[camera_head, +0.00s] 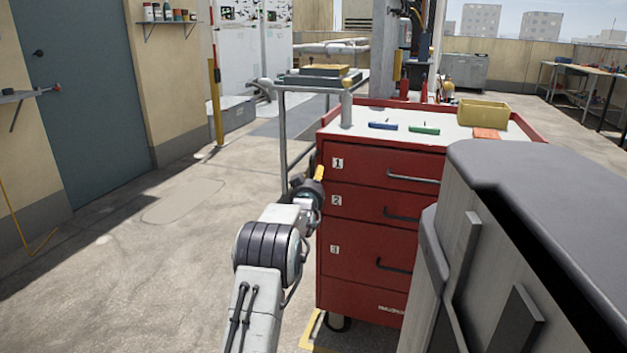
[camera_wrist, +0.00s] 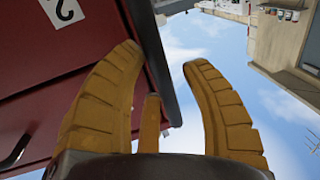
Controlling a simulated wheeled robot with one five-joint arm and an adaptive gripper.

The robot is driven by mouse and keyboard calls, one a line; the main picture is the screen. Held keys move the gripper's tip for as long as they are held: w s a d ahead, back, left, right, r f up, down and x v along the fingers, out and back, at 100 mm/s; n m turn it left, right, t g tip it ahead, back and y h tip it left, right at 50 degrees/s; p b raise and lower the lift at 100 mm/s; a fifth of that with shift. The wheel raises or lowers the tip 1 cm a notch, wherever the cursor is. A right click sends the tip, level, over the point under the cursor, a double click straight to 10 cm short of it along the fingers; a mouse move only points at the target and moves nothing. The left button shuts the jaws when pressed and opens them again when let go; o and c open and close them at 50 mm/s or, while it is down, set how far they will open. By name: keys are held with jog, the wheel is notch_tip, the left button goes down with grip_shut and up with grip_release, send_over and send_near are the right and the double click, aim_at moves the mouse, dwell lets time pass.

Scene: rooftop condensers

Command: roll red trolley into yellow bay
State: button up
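The red trolley (camera_head: 365,215) stands in the middle of the head view, with drawers numbered 1, 2 and 3. A grey tube frame (camera_head: 284,135) shows at its left side. A yellow floor marking (camera_head: 312,330) shows by its lower left corner; the rest of any bay there is hidden. My gripper (camera_head: 319,174) is beside the trolley's left edge, near labels 1 and 2. In the wrist view my yellow fingers (camera_wrist: 158,75) are spread apart. The red drawer front (camera_wrist: 45,85) fills the left there, and a dark grey bar (camera_wrist: 152,60) shows across the gap; contact cannot be told.
A yellow bin (camera_head: 483,112) and blue and green tools (camera_head: 424,130) lie on the trolley top. A large grey housing (camera_head: 540,210) blocks the right foreground. Open concrete floor (camera_head: 170,250) lies left, towards a blue-grey door (camera_head: 85,110).

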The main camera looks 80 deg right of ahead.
jog(key=shift+o, duration=0.6)
jog(key=shift+r, duration=0.1)
jog(key=shift+a, duration=0.1)
jog(key=a, duration=1.1)
jog(key=shift+w+a, duration=0.2)
jog(key=shift+a, duration=0.2)
